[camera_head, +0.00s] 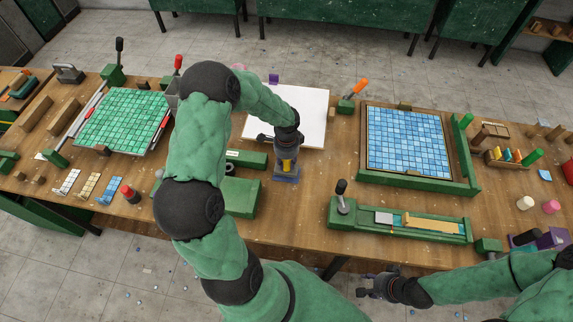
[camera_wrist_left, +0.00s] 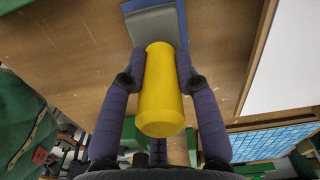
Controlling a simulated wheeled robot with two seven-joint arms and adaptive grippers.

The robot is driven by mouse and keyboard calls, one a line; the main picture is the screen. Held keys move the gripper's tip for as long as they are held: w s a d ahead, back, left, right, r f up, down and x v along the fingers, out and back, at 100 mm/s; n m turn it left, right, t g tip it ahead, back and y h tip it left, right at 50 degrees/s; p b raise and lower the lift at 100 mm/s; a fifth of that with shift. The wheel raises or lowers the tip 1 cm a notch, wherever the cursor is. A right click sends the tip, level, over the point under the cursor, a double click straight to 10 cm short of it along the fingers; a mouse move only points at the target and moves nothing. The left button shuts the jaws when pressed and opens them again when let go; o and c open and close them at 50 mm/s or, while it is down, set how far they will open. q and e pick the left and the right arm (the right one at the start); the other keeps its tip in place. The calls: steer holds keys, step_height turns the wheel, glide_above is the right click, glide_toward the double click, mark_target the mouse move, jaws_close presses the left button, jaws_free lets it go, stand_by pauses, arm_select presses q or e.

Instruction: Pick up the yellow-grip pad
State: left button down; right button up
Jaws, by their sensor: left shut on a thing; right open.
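The yellow-grip pad shows in the left wrist view as an upright-looking yellow cylinder grip (camera_wrist_left: 160,90) with a grey and blue base (camera_wrist_left: 155,20) beyond it. In the head view the pad (camera_head: 286,178) is at the middle of the bench, mostly covered by my gripper. My left gripper (camera_head: 287,158) is shut on the yellow grip, one finger on each side; its fingers also show in the left wrist view (camera_wrist_left: 161,80). I cannot tell whether the base touches the bench. My right gripper (camera_head: 368,287) is open and empty, off the front edge of the bench.
A white board (camera_head: 312,112) lies just behind the pad. A green-framed blue mosaic sheet (camera_head: 408,140) stands to the right, a green mosaic sheet (camera_head: 122,118) to the left. A green lever tool (camera_head: 400,218) is at the front right. Green blocks (camera_head: 241,195) sit left of the pad.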

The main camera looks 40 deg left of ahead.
arm_select(q)
steer(key=s+d+r, duration=0.5)
steer(key=d+r, duration=0.5)
steer(key=d, duration=0.3)
steer(key=shift+s+r, duration=0.15)
steer(key=shift+r, duration=0.25)
